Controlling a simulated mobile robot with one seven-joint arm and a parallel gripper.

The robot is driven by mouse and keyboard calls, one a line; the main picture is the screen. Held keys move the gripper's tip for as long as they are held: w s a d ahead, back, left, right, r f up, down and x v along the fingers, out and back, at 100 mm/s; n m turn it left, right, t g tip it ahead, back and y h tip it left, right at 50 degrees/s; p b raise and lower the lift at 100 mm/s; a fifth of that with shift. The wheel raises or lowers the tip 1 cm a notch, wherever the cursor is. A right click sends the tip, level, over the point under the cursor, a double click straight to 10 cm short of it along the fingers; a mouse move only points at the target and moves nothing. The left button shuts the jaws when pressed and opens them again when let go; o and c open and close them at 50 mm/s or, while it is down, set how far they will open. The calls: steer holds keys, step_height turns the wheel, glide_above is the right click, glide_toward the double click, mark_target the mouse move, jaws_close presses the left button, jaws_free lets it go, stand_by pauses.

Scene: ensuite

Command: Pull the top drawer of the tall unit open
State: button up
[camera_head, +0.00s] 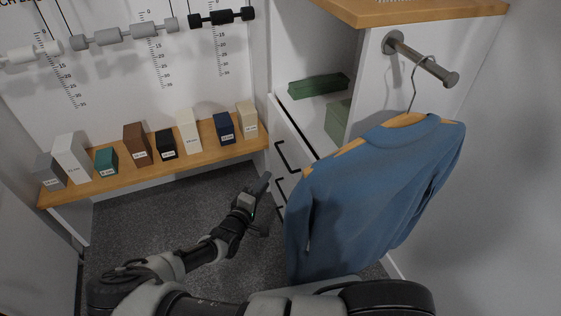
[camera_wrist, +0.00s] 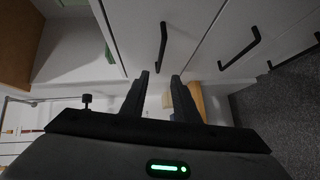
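The tall unit (camera_head: 365,125) is white, with an open shelf above a stack of drawers. The top drawer (camera_head: 290,125) has a white front and a black bar handle (camera_head: 283,157). A dark line runs along its upper edge; I cannot tell whether it is ajar. In the wrist view the top handle (camera_wrist: 163,46) lies ahead of my gripper (camera_wrist: 161,78), roughly in line with the gap between its fingers. The fingers are apart, with nothing between them, and appear short of the handle. In the head view my gripper (camera_head: 263,205) is low, left of the drawers.
More drawer handles (camera_wrist: 241,49) show beside the top one. A blue sweater (camera_head: 375,185) hangs from a peg (camera_head: 420,60), covering part of the unit. Green boxes (camera_head: 318,85) sit on the open shelf. A wooden bench (camera_head: 100,185) with several labelled blocks stands left. Grey floor (camera_head: 150,225) is clear.

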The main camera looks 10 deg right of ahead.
steer(key=b+x, duration=0.3)
steer(key=x, duration=1.1)
jaws_close()
